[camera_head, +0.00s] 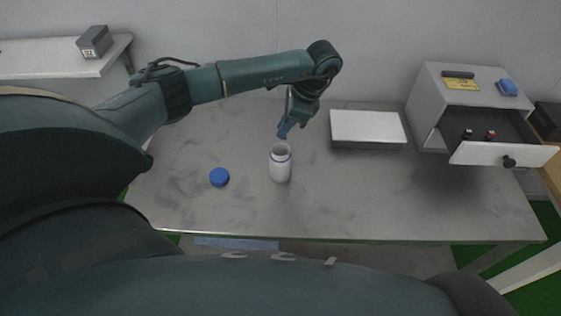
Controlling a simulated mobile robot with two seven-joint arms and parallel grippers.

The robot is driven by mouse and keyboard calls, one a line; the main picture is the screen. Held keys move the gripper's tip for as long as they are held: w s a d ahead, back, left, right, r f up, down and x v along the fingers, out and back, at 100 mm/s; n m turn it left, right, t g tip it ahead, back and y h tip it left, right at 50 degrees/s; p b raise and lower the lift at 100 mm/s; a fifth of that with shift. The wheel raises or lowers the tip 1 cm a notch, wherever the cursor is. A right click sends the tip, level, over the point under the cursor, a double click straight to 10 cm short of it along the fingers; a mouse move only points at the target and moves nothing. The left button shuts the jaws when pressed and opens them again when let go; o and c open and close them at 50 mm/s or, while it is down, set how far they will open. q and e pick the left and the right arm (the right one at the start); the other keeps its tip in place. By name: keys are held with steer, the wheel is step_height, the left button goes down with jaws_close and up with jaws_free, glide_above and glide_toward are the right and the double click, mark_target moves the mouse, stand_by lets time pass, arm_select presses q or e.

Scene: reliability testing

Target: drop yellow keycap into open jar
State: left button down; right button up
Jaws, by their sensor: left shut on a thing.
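My left arm comes in from the left, and my left gripper (283,132) points down just above and slightly behind the jar mouth. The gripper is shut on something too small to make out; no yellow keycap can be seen. My right gripper is not in view.
A white flat-topped box (368,127) lies right of the jar. A grey cabinet (431,90) with an open drawer (500,153) holding small red and dark items stands at the right, with a blue object (507,87) on top. The table's front middle is clear.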

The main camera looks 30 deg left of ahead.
mark_target(280, 162)
arm_select(q)
steer(key=shift+b+x, duration=0.6)
steer(key=shift+x, duration=0.7)
steer(key=shift+w+d+f, duration=0.1)
steer(key=shift+f, duration=0.05)
steer(key=shift+f+b, duration=0.4)
steer(key=shift+f, duration=0.2)
steer(key=c, duration=1.3)
jaws_free()
